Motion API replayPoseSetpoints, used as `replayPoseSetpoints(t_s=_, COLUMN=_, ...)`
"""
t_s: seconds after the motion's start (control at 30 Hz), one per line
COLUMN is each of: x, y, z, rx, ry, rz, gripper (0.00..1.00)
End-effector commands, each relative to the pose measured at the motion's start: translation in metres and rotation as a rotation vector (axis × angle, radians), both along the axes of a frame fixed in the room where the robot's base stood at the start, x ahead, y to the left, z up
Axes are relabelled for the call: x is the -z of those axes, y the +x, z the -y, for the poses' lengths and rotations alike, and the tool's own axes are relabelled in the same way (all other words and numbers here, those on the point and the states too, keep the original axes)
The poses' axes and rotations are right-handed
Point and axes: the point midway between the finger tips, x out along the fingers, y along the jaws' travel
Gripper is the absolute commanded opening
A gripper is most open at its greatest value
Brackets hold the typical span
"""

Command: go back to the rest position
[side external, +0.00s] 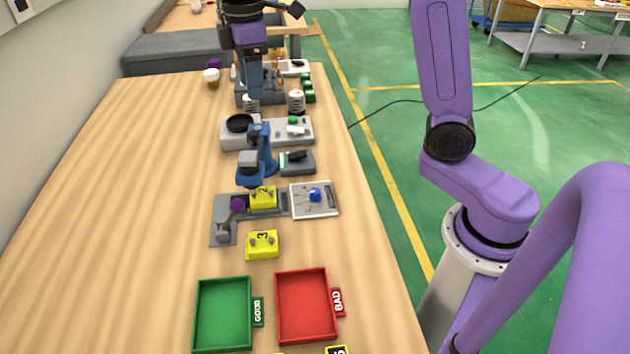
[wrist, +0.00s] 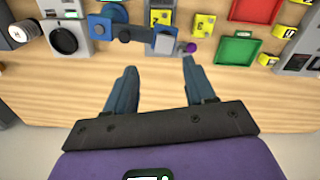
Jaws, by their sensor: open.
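My gripper (side external: 256,88) hangs fingers-down over the far part of the wooden table in the side view, in front of the grey equipment at the back. In the wrist view my gripper (wrist: 158,66) has its two blue-grey fingers spread wide apart, with only bare table between them. It holds nothing. How high the fingertips are above the table is hard to tell.
A blue press (side external: 262,150) stands mid-table, near a yellow block marked 2 (side external: 263,197) and one marked 3 (side external: 262,245). A green GOOD tray (side external: 223,281) and red BAD tray (side external: 302,272) sit at the front. The table's left side (side external: 110,220) is clear.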

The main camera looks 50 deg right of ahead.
Motion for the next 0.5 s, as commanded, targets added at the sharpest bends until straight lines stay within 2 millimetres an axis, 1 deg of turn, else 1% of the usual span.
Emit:
replayPoseSetpoints(t_s=0.03, x=0.003, y=-0.015, z=-0.005, rx=-0.008, ry=0.001, rz=0.001, gripper=0.54)
replayPoseSetpoints(t_s=0.23, x=0.019, y=-0.073, z=-0.017, rx=-0.021, ry=0.004, rz=0.004, gripper=0.54)
replayPoseSetpoints(t_s=0.37, x=0.03, y=-0.112, z=-0.018, rx=-0.03, ry=0.006, rz=0.005, gripper=0.54)
replayPoseSetpoints(t_s=0.5, x=0.044, y=-0.156, z=-0.015, rx=-0.041, ry=0.01, rz=0.006, gripper=0.54)
